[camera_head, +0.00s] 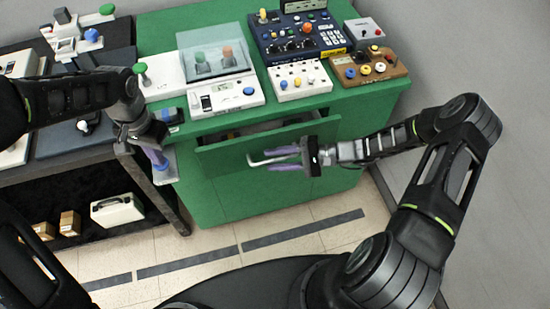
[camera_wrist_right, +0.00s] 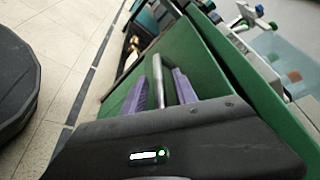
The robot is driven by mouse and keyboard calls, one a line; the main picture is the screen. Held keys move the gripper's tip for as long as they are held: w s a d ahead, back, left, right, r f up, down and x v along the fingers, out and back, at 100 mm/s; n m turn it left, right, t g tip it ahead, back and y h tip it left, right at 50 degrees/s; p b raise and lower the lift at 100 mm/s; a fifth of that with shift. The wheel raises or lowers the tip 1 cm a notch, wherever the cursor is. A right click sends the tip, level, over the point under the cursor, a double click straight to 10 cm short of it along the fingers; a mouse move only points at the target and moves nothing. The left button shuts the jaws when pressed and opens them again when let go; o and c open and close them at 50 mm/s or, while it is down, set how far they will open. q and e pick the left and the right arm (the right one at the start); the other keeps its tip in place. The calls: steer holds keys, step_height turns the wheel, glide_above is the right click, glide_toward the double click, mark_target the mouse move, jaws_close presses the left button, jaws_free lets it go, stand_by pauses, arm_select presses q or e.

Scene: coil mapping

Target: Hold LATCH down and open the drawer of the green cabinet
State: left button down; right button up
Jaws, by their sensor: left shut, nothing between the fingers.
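The green cabinet (camera_head: 230,195) stands in the middle of the head view. Its drawer (camera_head: 215,160) is pulled out a little, with a dark gap showing behind its front. The drawer front (camera_wrist_right: 215,75) also shows in the right wrist view. My left gripper (camera_head: 160,163) is shut and empty, pointing down at a blue button (camera_head: 162,168) on a small pale box beside the cabinet's left edge. That is apparently LATCH; its label is not readable, and contact is unclear.
Several control boxes stand on the cabinet top, among them a white box with a blue knob (camera_head: 225,97) and a brown box (camera_head: 369,67). A dark shelf (camera_head: 80,185) with a white case (camera_head: 117,211) is at the left. The floor in front is clear.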

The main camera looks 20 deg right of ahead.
steer(key=v, duration=1.1)
steer(key=shift+d, duration=0.35)
steer(key=shift+s+r, duration=0.1)
steer(key=shift+s, duration=0.05)
arm_select(q)
step_height(320, 180, up, 8)
stand_by(0.4)
steer(key=shift+d, duration=0.1)
arm_select(e)
steer(key=shift+d, duration=0.1)
stand_by(0.4)
